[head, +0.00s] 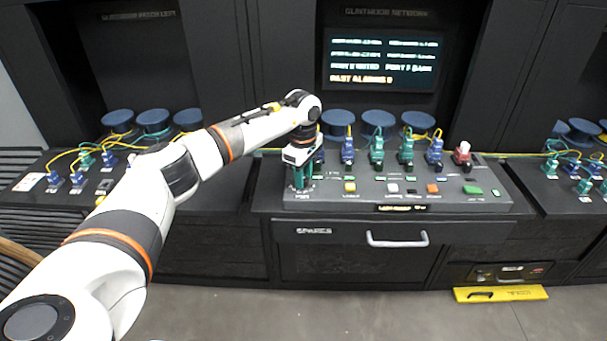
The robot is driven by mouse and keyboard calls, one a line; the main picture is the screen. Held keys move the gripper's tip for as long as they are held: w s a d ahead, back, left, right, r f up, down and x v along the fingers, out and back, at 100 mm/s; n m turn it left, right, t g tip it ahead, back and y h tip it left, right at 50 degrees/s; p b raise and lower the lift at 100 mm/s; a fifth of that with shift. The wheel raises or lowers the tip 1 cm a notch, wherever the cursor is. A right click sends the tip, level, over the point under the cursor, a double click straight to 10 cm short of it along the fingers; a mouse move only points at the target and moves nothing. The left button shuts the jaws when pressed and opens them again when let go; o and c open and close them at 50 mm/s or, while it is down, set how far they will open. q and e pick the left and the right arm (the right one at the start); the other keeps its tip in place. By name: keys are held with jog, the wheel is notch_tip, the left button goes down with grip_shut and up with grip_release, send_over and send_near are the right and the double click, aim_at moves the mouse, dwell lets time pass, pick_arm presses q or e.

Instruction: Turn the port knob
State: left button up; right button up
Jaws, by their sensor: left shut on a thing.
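My left gripper (298,181) points down at the left end of the grey console panel (340,203). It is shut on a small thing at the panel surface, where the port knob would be. The knob itself is hidden by the fingers, so I cannot tell its angle. A lit screen (380,60) above the console shows several lines of text, partly too small to read, with an orange line at the bottom. My right gripper is not in view.
Several blue and green connectors (376,150) with cables stand along the panel's back, with a red and white one (462,153) at right. Coloured buttons (432,188) line the front. Below are a drawer handle (397,240) and a yellow bar (500,294) near the floor.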

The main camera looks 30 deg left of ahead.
pick_arm(q)
jog(key=shift+n, duration=0.3)
jog(key=n, duration=0.6)
jog(key=shift+w+r, duration=0.1)
jog(key=shift+w, duration=0.05)
jog(key=n+p, duration=0.1)
jog(key=n, duration=0.5)
jog(key=shift+n, duration=0.4)
jog(key=n+p, duration=0.1)
jog(key=n, duration=0.4)
jog(key=shift+w+a, duration=0.1)
jog(key=n+p, duration=0.1)
jog(key=n, duration=0.4)
jog(key=shift+a+g, duration=0.1)
jog(key=shift+g, duration=0.2)
jog(key=shift+n, duration=0.3)
jog(key=o, duration=1)
